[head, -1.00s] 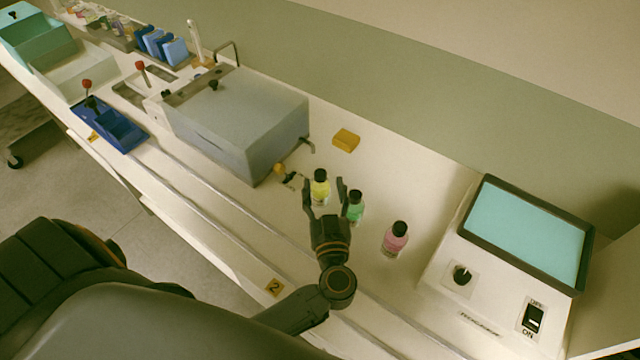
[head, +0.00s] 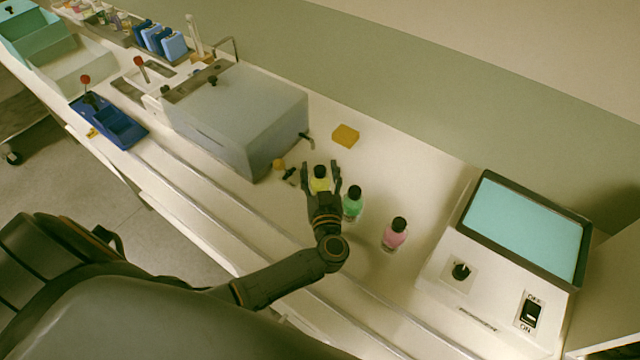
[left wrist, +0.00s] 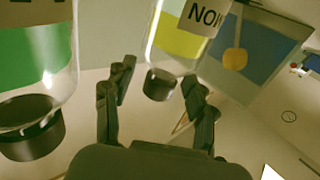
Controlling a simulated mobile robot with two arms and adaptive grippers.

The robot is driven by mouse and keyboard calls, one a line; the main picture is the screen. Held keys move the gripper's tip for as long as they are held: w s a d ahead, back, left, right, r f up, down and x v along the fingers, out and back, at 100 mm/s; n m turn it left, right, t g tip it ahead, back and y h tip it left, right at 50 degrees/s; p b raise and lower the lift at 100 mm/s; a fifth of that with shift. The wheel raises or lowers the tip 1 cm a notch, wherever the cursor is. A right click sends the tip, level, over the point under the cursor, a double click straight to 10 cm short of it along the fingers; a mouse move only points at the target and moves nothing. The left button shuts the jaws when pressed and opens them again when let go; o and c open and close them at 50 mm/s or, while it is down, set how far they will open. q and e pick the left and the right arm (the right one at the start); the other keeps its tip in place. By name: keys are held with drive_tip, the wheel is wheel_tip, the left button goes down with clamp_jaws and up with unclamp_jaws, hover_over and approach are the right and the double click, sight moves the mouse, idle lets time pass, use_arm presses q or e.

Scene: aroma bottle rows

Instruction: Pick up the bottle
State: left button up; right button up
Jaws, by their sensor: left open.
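Three bottles with black caps stand in a row on the bench in the head view: a yellow one (head: 320,184), a green one (head: 353,203) and a pink one (head: 395,235). My left gripper (head: 321,170) is open, with its fingers on either side of the yellow bottle. In the left wrist view the yellow bottle (left wrist: 178,42) appears between and beyond the open fingertips (left wrist: 158,82), its black cap pointing down in the picture. The green bottle (left wrist: 35,50) is large at the left there, beside the fingers. I cannot tell whether the fingers touch the yellow bottle. My right gripper is not in view.
A grey box-shaped machine (head: 238,115) stands left of the bottles, with a small yellow-topped item (head: 278,165) near its corner. A yellow block (head: 345,135) lies behind. A control box with a screen (head: 524,235) stands at the right.

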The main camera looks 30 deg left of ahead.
use_arm(q)
drive_tip(key=shift+c, duration=0.6)
drive_tip(key=c, duration=0.4)
clamp_jaws()
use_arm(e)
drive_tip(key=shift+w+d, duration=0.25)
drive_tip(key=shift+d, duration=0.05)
use_arm(q)
drive_tip(key=shift+r, duration=0.1)
